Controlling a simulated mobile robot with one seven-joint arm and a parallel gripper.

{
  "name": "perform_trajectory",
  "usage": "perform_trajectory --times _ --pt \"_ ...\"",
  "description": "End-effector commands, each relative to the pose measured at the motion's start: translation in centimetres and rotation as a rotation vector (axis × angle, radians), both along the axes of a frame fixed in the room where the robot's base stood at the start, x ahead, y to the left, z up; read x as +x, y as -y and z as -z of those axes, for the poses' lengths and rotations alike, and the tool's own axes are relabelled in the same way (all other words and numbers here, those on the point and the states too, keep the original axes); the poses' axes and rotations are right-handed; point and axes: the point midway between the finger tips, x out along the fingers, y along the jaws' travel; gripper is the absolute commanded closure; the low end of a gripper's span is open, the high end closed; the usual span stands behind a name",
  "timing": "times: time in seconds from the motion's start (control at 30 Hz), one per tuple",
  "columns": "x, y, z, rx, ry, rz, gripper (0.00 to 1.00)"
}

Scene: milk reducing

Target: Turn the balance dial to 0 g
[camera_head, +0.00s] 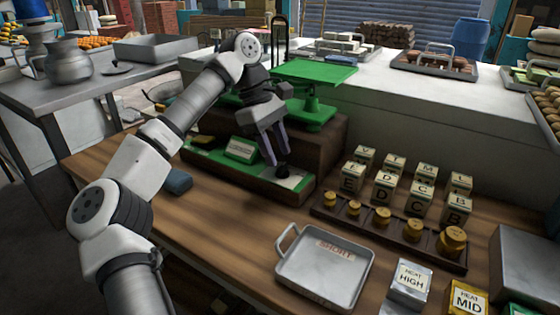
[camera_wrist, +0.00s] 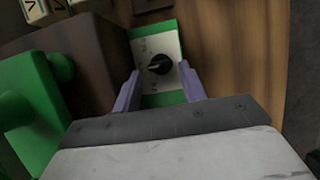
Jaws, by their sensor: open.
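The balance dial is a small black knob (camera_wrist: 159,65) on a white marked plate (camera_wrist: 150,43). In the head view the knob (camera_head: 282,171) sits on the front right of the green balance (camera_head: 312,75). My gripper (camera_wrist: 162,88) is open, with one purple finger on each side of the knob in the wrist view. In the head view my gripper (camera_head: 275,158) points down at the knob. I cannot tell whether the fingers touch it. The dial's markings are too small to read, so its setting is unclear.
Brass weights (camera_head: 383,214) stand in a dark rack to the right, with lettered blocks (camera_head: 386,185) behind. A metal tray marked SHORT (camera_head: 325,268) lies in front. HEAT HIGH (camera_head: 409,282) and MID (camera_head: 468,298) blocks stand at the front right. A green label block (camera_head: 240,149) is left of my gripper.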

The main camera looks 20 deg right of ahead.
Motion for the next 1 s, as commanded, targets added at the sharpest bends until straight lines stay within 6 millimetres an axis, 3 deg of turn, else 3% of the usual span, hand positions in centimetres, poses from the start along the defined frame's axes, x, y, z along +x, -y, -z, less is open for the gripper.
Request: perform_trajectory --times 0.2,0.53,0.8,1.0 --pt "-0.7 0.5 2.1 0.000 0.000 0.000 0.58" --pt "-0.8 0.7 2.5 -0.001 0.001 0.000 0.58" --pt "-0.8 0.7 2.5 0.000 0.000 0.000 0.90" --pt "-0.8 0.6 2.5 0.000 0.000 -0.013 0.90"
